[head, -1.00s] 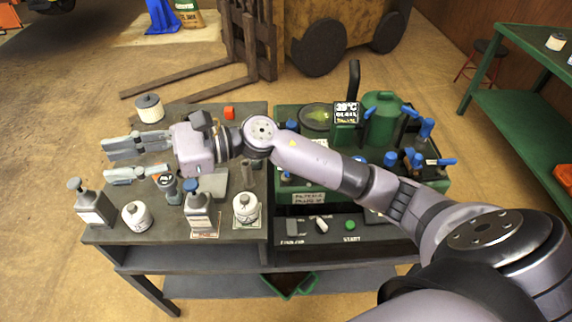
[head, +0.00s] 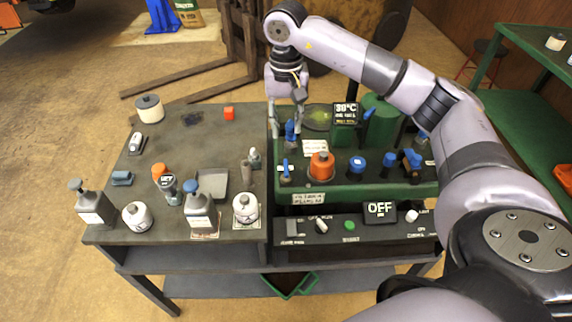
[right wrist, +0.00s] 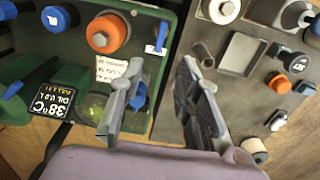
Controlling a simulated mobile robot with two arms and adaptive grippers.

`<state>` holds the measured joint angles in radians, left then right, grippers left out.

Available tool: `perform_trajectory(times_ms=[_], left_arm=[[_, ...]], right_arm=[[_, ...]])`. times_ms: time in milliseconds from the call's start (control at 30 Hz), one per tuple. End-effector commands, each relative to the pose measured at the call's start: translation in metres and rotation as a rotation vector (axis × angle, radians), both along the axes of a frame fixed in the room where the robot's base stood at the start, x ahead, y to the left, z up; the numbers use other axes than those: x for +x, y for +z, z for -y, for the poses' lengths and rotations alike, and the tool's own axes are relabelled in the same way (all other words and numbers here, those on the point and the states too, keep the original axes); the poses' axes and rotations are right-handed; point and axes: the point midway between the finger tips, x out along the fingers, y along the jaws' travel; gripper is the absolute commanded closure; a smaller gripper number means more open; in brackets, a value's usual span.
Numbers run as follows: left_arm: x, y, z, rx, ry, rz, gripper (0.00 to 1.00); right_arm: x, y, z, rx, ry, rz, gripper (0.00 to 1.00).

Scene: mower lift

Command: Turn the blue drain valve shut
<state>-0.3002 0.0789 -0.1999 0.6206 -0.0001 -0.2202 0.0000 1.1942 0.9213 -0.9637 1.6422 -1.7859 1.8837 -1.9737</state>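Several blue-handled valves stand on the green unit; I cannot read which is labelled as the drain. One blue handle (head: 291,132) is at its back left, close below my right gripper (head: 286,125). Another blue lever (head: 285,170) is at the front left. In the right wrist view my right gripper (right wrist: 158,78) is open, with widely spread fingers. The near blue handle (right wrist: 138,95) shows just beside the left finger, which partly covers it. The other blue lever (right wrist: 161,38) is beyond the fingertips. I cannot tell if a finger touches the handle. My left gripper is out of view.
An orange knob (head: 321,165) and a display reading 38°C (head: 345,113) are on the green unit. A panel (head: 381,210) reading OFF is in front. The grey table (head: 210,142) at left holds bottles and cans.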

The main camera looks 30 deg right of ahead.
Motion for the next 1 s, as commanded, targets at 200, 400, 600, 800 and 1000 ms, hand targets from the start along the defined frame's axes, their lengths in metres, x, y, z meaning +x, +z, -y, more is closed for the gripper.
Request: perform_trajectory(times_ms=[200,400,600,800,1000], left_arm=[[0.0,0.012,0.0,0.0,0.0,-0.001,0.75],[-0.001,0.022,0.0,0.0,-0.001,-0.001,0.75],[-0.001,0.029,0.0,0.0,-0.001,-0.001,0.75],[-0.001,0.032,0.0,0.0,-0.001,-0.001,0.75],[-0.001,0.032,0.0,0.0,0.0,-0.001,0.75]], right_arm=[[-0.001,-0.047,-0.001,0.002,0.0,-0.006,0.69],[-0.002,-0.091,-0.001,0.003,-0.001,-0.005,0.69],[-0.001,-0.127,-0.001,0.003,0.0,-0.004,0.69],[0.0,-0.145,-0.001,0.003,0.0,0.001,0.69],[0.0,-0.149,-0.001,0.004,0.001,0.001,0.69]])
